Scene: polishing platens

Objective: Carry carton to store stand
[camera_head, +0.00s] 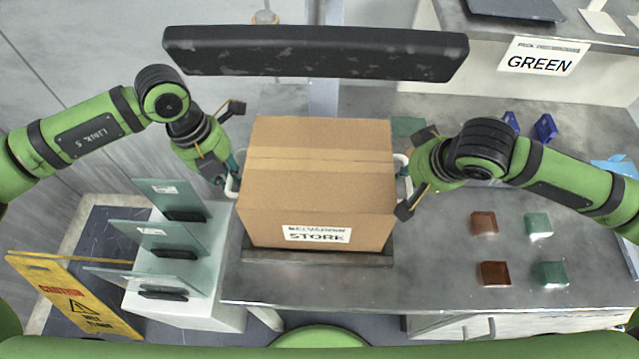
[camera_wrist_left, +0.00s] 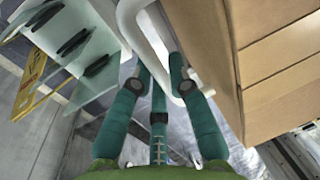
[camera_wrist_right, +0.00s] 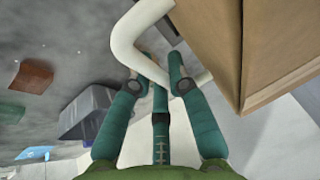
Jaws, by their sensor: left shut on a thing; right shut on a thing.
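My left gripper (camera_head: 231,178) is shut on the left handle, which shows between the fingers in the left wrist view (camera_wrist_left: 160,50). My right gripper (camera_head: 405,182) is shut on the right handle, seen in the right wrist view (camera_wrist_right: 150,62). The carton looks upright.
The grey table (camera_head: 440,265) holds red blocks (camera_head: 484,222) and green blocks (camera_head: 538,225) on the right. Glass plates (camera_head: 160,238) stand on a white cabinet at left, beside a yellow caution sign (camera_head: 75,295). A dark bar (camera_head: 315,53) spans behind the carton. A GREEN sign (camera_head: 541,58) is at back right.

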